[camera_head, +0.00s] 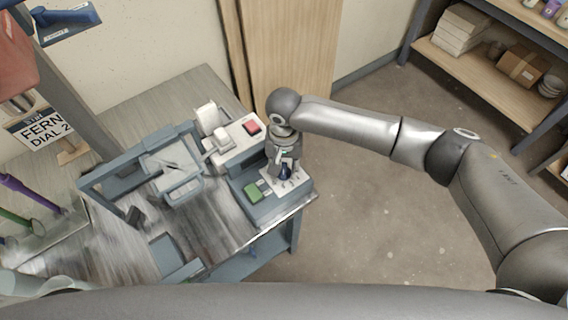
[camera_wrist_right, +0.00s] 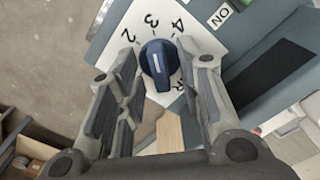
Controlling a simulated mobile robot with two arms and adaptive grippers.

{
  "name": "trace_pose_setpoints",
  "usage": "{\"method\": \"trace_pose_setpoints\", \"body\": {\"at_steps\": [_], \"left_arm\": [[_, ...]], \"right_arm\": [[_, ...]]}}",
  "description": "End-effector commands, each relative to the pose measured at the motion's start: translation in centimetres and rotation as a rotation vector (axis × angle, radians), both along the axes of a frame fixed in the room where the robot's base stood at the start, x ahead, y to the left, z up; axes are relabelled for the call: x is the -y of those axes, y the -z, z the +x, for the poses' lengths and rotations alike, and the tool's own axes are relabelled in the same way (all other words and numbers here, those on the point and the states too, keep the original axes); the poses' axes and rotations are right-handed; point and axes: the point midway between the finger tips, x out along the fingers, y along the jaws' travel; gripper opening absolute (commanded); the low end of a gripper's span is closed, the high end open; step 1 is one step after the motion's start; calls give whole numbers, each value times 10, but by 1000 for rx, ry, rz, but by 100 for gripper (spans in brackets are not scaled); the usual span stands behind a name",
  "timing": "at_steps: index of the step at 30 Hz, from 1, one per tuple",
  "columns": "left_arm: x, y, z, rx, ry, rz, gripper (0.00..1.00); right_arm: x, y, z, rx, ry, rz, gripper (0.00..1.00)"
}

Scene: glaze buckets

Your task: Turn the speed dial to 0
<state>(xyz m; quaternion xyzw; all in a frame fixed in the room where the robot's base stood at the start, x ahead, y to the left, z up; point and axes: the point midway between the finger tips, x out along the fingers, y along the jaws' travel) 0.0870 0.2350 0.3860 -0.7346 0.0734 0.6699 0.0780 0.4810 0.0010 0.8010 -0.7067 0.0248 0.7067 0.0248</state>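The speed dial is a dark blue knob with a white pointer line, on a white plate printed with 2, 3, 4 and a letter R; it shows in the right wrist view (camera_wrist_right: 158,58) and the head view (camera_head: 285,172). The white line faces the lower edge of the wrist view, away from the 3; the number it marks cannot be read. My right gripper (camera_wrist_right: 158,50) is open, with a finger on either side of the knob and gaps visible. It points down over the dial in the head view (camera_head: 285,157). My left gripper is not in view.
The dial's grey control box (camera_head: 236,184) has a green button (camera_head: 253,192) and sits at the table's right edge. A white box with a red button (camera_head: 251,127) is behind it. A grey frame (camera_head: 130,165) stands left. Shelves (camera_head: 490,75) are at right, beyond clear floor.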

Motion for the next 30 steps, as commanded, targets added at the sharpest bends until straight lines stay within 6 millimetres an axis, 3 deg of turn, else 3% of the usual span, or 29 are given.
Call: {"method": "trace_pose_setpoints", "body": {"at_steps": [6,14,23,30], "left_arm": [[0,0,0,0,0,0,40],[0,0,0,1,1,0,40],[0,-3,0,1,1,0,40],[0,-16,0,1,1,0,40]], "right_arm": [[0,0,0,0,-1,0,33],[0,0,0,0,-1,0,0],[0,-1,0,-1,-14,0,0],[-1,-3,-1,-3,-112,0,0]]}}
